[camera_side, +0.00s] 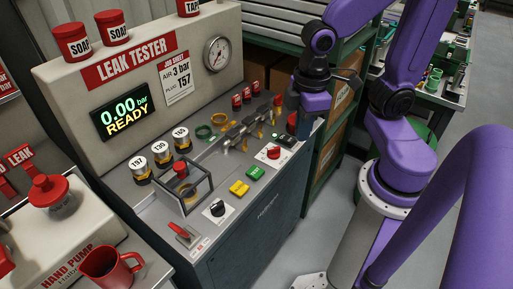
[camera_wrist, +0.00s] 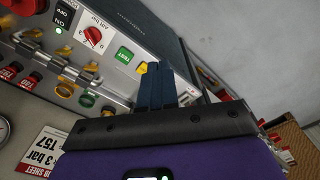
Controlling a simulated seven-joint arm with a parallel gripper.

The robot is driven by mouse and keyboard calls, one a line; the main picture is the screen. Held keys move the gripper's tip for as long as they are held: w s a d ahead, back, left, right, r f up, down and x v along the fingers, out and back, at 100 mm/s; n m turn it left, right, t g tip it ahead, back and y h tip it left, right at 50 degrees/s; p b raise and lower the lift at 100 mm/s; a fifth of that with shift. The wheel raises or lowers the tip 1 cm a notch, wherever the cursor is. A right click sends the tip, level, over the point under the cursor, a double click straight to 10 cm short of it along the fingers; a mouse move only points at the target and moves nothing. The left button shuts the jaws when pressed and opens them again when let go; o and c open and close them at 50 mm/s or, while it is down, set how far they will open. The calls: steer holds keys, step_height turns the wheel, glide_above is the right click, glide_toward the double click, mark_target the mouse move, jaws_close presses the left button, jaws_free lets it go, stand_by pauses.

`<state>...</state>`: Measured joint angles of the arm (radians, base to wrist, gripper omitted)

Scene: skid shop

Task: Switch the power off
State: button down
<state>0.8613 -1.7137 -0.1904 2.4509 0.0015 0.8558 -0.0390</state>
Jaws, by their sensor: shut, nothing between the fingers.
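The power switch (camera_side: 284,140) is a small black panel near the right end of the leak tester's console. In the wrist view the black panel (camera_wrist: 64,14) shows ON and OFF labels at the upper left, with a lit green lamp (camera_wrist: 58,30) beside it. The switch lever's position is too small to tell. My gripper (camera_wrist: 152,68) is shut and empty, its dark fingers apart from the switch in the wrist view. In the side view my purple wrist hangs over the console's right end and partly hides it. The display (camera_side: 125,116) reads 0.00 bar READY.
A red air dial (camera_side: 273,153), a green TEST button (camera_side: 256,173), a yellow button (camera_side: 239,188) and a black knob (camera_side: 217,208) line the console front. A red button (camera_side: 292,120) is beside the switch. A clear guard box (camera_side: 184,187) stands left. Shelving is at right.

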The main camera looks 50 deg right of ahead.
steer(key=s, duration=0.1)
steer(key=s+n, duration=0.1)
steer(key=s, duration=0.1)
steer(key=s+r+n, duration=0.1)
steer(key=shift+s+a, duration=0.25)
steer(key=shift+s, duration=0.15)
steer(key=c, duration=1.6)
jaws_free()
steer(key=shift+s, duration=0.25)
steer(key=o, duration=0.5)
steer(key=shift+o, duration=0.7)
steer(key=w+m+h, duration=0.1)
steer(key=w+m, duration=0.2)
steer(key=w, duration=0.7)
steer(key=shift+w+a+g, duration=0.15)
steer(key=shift+w+g, duration=0.05)
steer(key=shift+g, duration=0.2)
steer(key=w+d+f+m+g, duration=0.1)
steer(key=w+d+m, duration=0.25)
steer(key=w, duration=0.65)
steer(key=m+g, duration=0.3)
steer(key=m, duration=0.3)
glide_above(282, 136)
steer(key=w, duration=0.7)
step_height(282, 136, down, 7)
steer(key=shift+y, duration=0.4)
steer(key=x, duration=1.7)
steer(key=shift+w, duration=0.2)
